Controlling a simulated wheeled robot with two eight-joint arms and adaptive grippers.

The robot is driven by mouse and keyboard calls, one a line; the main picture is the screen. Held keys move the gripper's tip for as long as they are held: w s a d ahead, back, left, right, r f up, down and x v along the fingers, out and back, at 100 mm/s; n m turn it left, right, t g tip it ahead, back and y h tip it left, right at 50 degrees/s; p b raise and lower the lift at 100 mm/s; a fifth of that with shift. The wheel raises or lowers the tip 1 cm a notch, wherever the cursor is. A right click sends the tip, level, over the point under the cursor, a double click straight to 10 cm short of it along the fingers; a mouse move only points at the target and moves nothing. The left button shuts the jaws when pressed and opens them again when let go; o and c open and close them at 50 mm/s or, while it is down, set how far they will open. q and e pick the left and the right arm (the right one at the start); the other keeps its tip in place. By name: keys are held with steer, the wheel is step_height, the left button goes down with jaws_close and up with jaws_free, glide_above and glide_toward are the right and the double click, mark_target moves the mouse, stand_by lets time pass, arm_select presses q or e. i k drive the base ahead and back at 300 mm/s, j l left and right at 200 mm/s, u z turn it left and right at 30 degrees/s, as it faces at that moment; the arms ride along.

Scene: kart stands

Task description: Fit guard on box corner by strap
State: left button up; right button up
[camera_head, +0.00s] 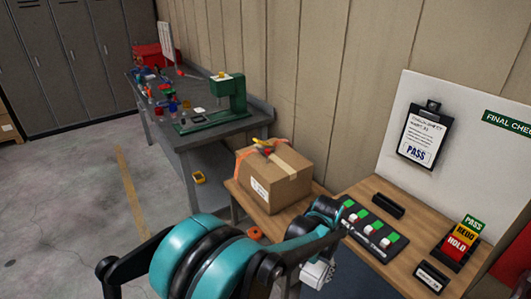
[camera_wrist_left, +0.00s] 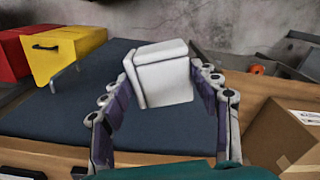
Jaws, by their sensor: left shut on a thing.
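The cardboard box (camera_head: 272,180) sits on the wooden bench, with tan tape across its top and a label on its side. An orange strap (camera_head: 285,141) with a small red and yellow piece lies over its top. My left gripper (camera_wrist_left: 163,85) is shut on a white blocky guard (camera_wrist_left: 165,75), held between both fingers. The guard (camera_head: 318,273) also shows at the lower middle of the head view, right of and nearer than the box, apart from it. In the left wrist view the box (camera_wrist_left: 270,135) is at the lower right. My right gripper is not in view.
A black switch panel (camera_head: 370,230) with green-topped buttons, a PASS/REDO/HOLD stand (camera_head: 462,241) and a white board with a clipboard (camera_head: 424,136) are at the right. A yellow bin (camera_wrist_left: 68,52) and red bin (camera_wrist_left: 14,55) stand by a dark blue mat (camera_wrist_left: 60,107). A cluttered grey table is behind.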

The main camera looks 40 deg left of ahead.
mark_target(241, 156)
steer(key=i+j+z, duration=0.15)
steer(key=j+z, duration=0.15)
steer(key=j, duration=0.9)
steer(key=j+z, duration=0.25)
steer(key=j, duration=0.9)
steer(key=i+j, duration=0.1)
steer(key=j, duration=1.1)
steer(key=i+j, duration=0.15)
steer(key=j, duration=0.45)
steer(key=i+j, duration=0.1)
steer(key=j, duration=0.45)
steer(key=i, duration=0.2)
steer(key=j+z, duration=0.05)
